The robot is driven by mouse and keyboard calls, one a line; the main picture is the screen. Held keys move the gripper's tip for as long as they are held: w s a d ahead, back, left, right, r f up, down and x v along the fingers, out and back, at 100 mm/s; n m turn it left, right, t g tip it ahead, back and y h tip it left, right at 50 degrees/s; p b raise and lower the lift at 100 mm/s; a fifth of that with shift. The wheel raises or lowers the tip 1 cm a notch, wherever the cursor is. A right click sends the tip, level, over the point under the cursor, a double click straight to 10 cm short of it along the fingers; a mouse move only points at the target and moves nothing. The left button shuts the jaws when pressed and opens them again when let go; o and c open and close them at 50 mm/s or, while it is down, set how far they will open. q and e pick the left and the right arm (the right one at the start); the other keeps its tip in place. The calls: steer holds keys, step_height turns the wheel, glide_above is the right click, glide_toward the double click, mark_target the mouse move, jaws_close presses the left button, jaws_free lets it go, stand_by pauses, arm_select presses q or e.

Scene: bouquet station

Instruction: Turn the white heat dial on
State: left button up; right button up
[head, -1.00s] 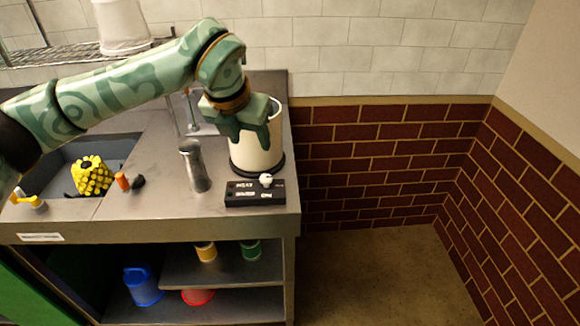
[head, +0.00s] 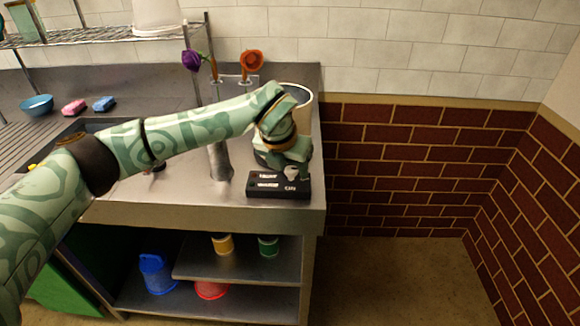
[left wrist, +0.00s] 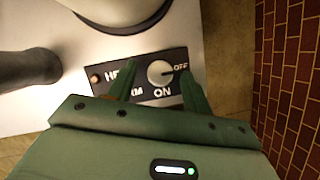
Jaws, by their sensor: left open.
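The white heat dial (left wrist: 160,73) is a round knob on a black control panel (left wrist: 103,88) with OFF and ON lettering. Its dark pointer mark appears to face OFF in the left wrist view. My left gripper (left wrist: 159,72) is open, with one finger on each side of the dial. Whether the fingers touch it, I cannot tell. In the head view the left gripper (head: 294,174) is low over the right end of the panel (head: 266,190) and mostly hides the dial. My right gripper is not in view.
A pale cylindrical pot (head: 303,104) stands behind the gripper, close to my arm. A grey metal cylinder (head: 220,160) stands left of the panel. The counter's right edge (head: 316,185) is near, with open floor (head: 400,280) beyond it.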

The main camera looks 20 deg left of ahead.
arm_select(q)
steer(key=shift+c, duration=0.3)
steer(key=c, duration=0.9)
